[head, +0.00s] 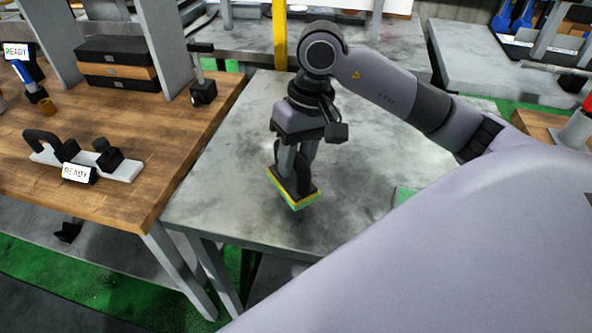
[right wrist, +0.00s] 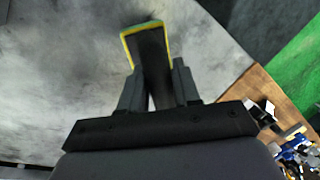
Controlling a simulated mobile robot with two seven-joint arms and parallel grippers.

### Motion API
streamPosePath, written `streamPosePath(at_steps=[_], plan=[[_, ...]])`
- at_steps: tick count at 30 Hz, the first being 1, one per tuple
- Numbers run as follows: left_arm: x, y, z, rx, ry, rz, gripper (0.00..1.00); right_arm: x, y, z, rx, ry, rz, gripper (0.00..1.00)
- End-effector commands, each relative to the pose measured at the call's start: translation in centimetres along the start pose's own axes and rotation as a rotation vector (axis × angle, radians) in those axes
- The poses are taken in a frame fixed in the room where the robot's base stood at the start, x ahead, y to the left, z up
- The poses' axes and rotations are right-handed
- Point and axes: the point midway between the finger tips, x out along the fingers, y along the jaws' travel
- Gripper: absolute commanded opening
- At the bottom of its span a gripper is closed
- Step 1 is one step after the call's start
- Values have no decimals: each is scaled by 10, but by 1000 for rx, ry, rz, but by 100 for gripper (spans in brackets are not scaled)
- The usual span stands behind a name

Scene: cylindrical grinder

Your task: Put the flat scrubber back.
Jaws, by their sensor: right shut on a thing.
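The flat scrubber (head: 292,202) has a thin yellow and green pad with a dark upper part. My right gripper (head: 294,172) is shut on the dark part and points down, with the pad below its fingers. In the right wrist view the scrubber (right wrist: 150,48) stands out beyond the fingertips (right wrist: 154,85), its yellow edge showing. It is over the grey table (head: 225,195), near the left part of the top. I cannot tell whether the pad touches the surface. My left gripper is not in view.
A wooden bench (head: 145,125) adjoins on the left, holding a black-handled tool on a white plate (head: 122,168), a small black stand (head: 203,92) and stacked cases (head: 118,65). A yellow post (head: 280,35) rises behind. The grey top around the scrubber is mostly clear.

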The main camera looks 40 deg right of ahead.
Motion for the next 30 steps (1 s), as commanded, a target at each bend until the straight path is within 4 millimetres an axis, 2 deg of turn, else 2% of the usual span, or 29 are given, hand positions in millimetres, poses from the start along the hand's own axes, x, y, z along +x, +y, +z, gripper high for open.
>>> streamPosePath(at_steps=[7, 15, 16, 18, 30], plan=[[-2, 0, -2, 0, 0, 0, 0, 31, 6, 1, 2, -4, 0, 7], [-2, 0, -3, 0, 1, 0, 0, 36, 7, 0, 0, -1, 0, 7], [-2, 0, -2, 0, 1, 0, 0, 37, 7, 1, 0, -2, 0, 35], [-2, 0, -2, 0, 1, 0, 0, 37, 7, 1, 0, -2, 0, 57], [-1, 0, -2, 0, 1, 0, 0, 31, 8, 0, 1, 1, 1, 57]])
